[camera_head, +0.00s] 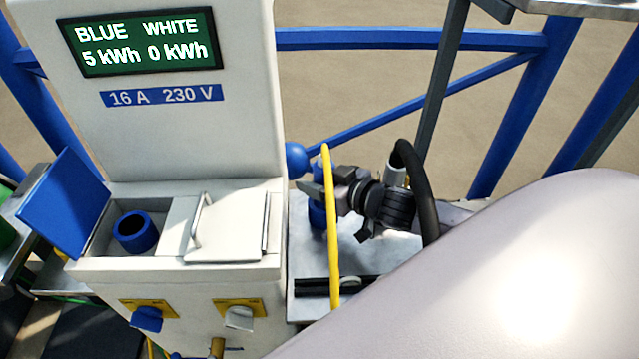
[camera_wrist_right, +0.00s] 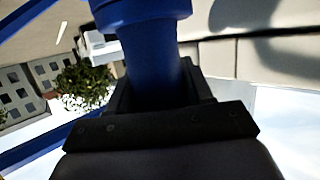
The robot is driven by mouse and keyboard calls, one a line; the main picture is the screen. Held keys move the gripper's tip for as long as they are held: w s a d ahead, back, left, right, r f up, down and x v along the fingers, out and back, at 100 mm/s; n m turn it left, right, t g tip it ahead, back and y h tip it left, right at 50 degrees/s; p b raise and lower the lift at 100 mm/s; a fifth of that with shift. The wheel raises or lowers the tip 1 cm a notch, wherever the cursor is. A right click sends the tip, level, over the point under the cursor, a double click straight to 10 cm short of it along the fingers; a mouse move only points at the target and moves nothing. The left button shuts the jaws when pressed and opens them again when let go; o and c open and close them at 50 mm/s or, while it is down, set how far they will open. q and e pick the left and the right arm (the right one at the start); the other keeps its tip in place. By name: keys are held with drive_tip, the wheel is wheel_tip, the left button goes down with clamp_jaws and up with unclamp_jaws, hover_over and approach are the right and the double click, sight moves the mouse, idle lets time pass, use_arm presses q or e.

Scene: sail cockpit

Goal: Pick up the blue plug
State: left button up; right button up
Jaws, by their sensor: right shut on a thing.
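The blue plug (camera_head: 317,213) is between the fingers of my right gripper (camera_head: 325,190), just right of the white power pedestal. The gripper is shut on it. In the right wrist view the blue plug (camera_wrist_right: 155,60) stands out from between the dark fingers as a thick cylinder with a wider collar. In the head view a yellow cable passes in front and the fingers partly hide the plug. I cannot tell whether its lower end touches the metal surface below. My left gripper is not in view.
The pedestal (camera_head: 180,140) has a display, an open blue lid (camera_head: 63,203) and a round blue socket (camera_head: 136,232). A closed cover (camera_head: 225,230) is beside the socket. A yellow cable (camera_head: 332,250) hangs near my gripper. Blue rails stand behind.

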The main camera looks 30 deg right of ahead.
wheel_tip(320, 180, up, 23)
drive_tip(key=p, duration=0.7)
idle(1.3)
